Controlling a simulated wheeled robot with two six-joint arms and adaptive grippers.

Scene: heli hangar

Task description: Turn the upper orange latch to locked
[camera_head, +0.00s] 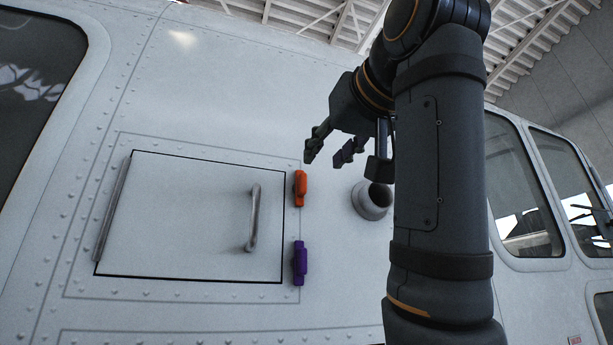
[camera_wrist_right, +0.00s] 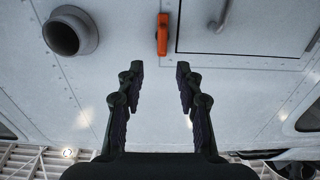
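The upper orange latch (camera_head: 300,188) is upright beside the right edge of the closed hatch panel (camera_head: 190,215). A purple latch (camera_head: 299,263) is upright below it on the same side. In the right wrist view the orange latch (camera_wrist_right: 163,34) shows ahead of the fingers, near the top middle. My right gripper (camera_head: 329,154) is open and empty, above and to the right of the orange latch, apart from it. Its two fingers stand wide apart in the right wrist view (camera_wrist_right: 159,80). My left gripper is not in view.
A grey handle (camera_head: 254,218) stands out from the hatch, left of the latches. A round pipe port (camera_head: 372,199) sticks out of the fuselage to the right of the orange latch. A hinge bar (camera_head: 112,210) runs along the hatch's left edge.

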